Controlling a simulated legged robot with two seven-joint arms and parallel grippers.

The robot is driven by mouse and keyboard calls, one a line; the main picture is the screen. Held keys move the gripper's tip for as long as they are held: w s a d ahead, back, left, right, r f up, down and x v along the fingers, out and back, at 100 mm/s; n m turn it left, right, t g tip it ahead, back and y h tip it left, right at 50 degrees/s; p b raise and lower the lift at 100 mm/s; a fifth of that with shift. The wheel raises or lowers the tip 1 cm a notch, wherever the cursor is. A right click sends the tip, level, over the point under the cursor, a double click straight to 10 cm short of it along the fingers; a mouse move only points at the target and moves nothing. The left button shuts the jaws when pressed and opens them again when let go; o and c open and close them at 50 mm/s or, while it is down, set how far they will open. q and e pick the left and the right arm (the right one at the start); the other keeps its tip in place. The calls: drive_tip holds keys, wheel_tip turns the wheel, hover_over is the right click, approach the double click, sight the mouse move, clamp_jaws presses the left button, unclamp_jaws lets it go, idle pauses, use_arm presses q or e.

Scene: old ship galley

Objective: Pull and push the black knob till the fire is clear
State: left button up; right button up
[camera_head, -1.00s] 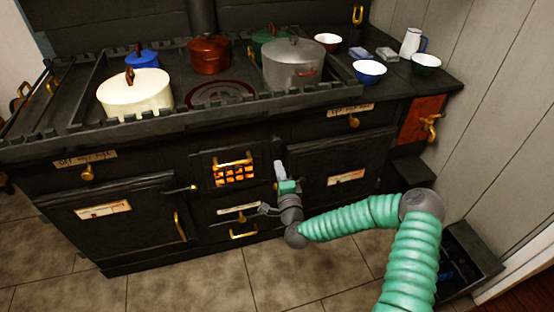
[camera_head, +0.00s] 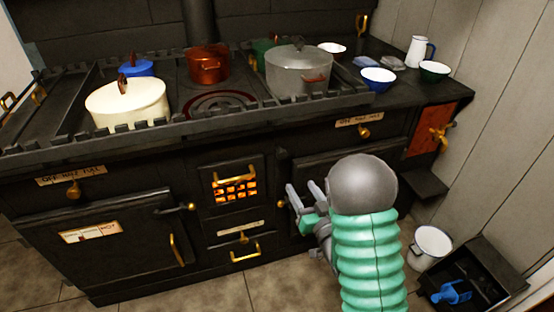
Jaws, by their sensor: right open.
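The fire glows orange behind the small barred grate (camera_head: 236,190) in the middle of the black stove's front. A small knob (camera_head: 281,203) sticks out just right of the grate; its colour is hard to tell. Another small knob (camera_head: 191,207) sticks out to the left of the grate. I cannot tell which of them is the black knob. My right gripper (camera_head: 300,186) is open and empty in front of the stove, just right of the grate and the right-hand knob, its fingers apart. My forearm hides part of the right oven door. My left gripper is not in view.
Pots stand on the stove top, among them a cream pot (camera_head: 130,106) and a grey pot (camera_head: 298,74). A brass handle (camera_head: 246,254) sits below the grate. A white bucket (camera_head: 430,246) and a dark bin (camera_head: 474,282) stand on the floor at the right.

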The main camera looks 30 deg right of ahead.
sight(283, 157)
drive_tip(key=w+d+b, duration=0.1)
drive_tip(key=w, duration=0.4)
drive_tip(key=w+d+b, duration=0.1)
drive_tip(key=w, duration=0.5)
drive_tip(key=w+d+b, duration=0.1)
drive_tip(key=w, duration=0.4)
drive_tip(key=shift+w+d+f, duration=0.1)
drive_tip(key=shift+w+d, duration=0.1)
drive_tip(key=shift+d, duration=0.05)
clamp_jaws()
idle(0.5)
